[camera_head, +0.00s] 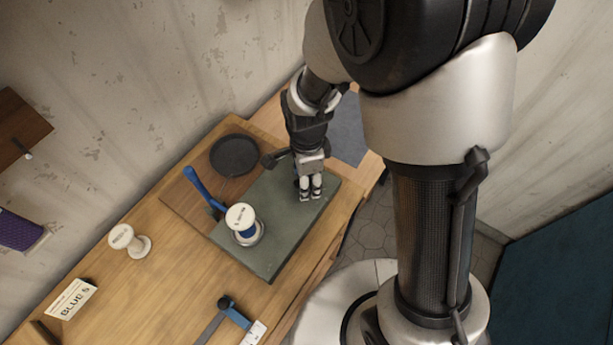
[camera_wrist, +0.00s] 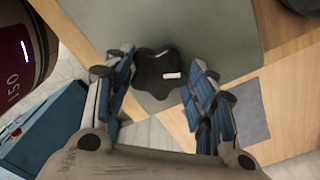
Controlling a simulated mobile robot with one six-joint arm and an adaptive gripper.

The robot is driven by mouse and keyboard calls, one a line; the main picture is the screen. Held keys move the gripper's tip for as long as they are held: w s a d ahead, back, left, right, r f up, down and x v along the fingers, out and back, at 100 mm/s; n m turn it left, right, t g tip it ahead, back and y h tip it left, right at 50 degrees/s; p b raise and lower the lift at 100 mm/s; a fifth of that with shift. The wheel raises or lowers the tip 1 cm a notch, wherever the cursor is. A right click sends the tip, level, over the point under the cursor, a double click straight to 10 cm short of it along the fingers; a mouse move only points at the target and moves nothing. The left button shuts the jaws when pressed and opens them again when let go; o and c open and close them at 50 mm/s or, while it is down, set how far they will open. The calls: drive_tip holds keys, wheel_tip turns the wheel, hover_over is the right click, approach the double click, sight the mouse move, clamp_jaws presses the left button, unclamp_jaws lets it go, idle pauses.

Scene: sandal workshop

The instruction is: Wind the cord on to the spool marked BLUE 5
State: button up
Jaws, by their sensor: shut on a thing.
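A white-topped spool with blue around its middle (camera_head: 246,232) stands upright on a grey-green mat (camera_head: 286,226) on the bench; the print on its top is too small to read. A card reading BLUE 5 (camera_head: 70,299) stands at the lower left. My gripper (camera_head: 311,194) is low over the far right part of the mat, apart from the spool and to its right. In the wrist view my gripper (camera_wrist: 160,76) is shut on a dark star-shaped knob (camera_wrist: 155,72) with a small white mark. The gripper hides this knob in the head view. No loose cord can be made out.
A plain white spool (camera_head: 130,241) stands left of the mat. A blue upright handle (camera_head: 201,186) and a dark round dish (camera_head: 234,155) are behind the blue-wound spool. A blue-and-grey tool (camera_head: 225,313) lies at the front. Bare bench (camera_head: 175,280) lies between.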

idle(0.3)
drive_tip(key=o, duration=1.1)
wheel_tip(320, 180, up, 12)
